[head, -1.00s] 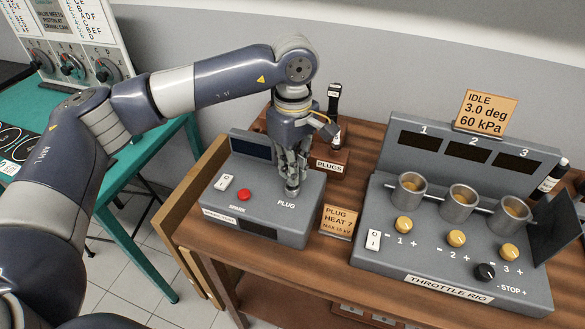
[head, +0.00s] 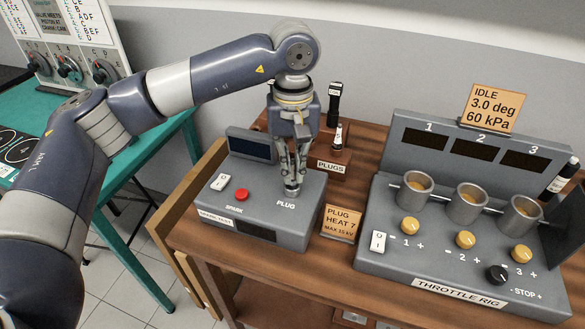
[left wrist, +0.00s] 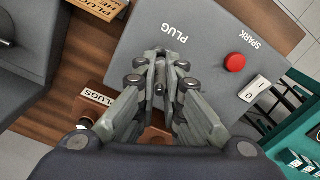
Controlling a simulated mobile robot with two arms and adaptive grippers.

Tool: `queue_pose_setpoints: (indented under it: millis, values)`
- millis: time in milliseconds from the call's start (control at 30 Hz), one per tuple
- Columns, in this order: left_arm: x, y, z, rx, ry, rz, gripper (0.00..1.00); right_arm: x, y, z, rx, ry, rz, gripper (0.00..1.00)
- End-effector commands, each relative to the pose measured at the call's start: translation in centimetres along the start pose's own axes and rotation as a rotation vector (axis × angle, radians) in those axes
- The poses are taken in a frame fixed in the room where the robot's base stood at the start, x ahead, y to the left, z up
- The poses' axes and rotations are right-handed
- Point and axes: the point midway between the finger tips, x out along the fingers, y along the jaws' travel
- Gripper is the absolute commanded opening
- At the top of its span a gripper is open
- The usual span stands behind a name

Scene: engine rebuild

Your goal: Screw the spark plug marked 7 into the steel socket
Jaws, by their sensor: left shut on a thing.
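My left gripper (head: 292,178) points down over the grey spark tester, its fingers shut at the steel socket (head: 293,192) beside the word PLUG. In the left wrist view, the fingertips (left wrist: 160,78) close around a small metallic piece. I take it to be the spark plug, mostly hidden by the fingers; its mark cannot be read and I cannot tell how deep it sits. The brown PLUGS rack (head: 331,167) stands behind, with a dark-topped plug (head: 338,136) bearing a white label and another black-topped one (head: 334,92). My right gripper is out of view.
The tester (head: 268,232) has a red button (head: 242,195) and a white switch (head: 220,182). A PLUG HEAT 7 card (head: 340,222) stands to its right. The throttle rig (head: 390,270) fills the right of the wooden bench. A green table (head: 150,240) is at left.

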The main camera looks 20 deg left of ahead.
Motion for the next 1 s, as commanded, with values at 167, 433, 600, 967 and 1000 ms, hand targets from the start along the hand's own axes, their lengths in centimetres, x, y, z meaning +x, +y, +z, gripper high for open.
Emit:
queue_pose_setpoints:
  millis: [167,433,600,967,1000]
  values:
    - [-0.14,0.06,-0.06,0.088,0.004,0.003,0.0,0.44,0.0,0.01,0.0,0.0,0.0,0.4]
    - [-0.2,0.06,-0.06,0.091,0.004,0.003,0.24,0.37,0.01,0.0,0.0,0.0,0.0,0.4]
    - [-0.13,0.04,-0.03,0.09,0.002,0.001,0.32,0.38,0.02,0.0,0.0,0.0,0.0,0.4]
    - [-0.04,0.01,-0.01,0.09,0.001,0.0,0.32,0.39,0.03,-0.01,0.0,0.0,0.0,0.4]
    - [-0.04,0.01,-0.01,0.09,0.001,0.0,0.32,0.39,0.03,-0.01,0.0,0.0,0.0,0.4]
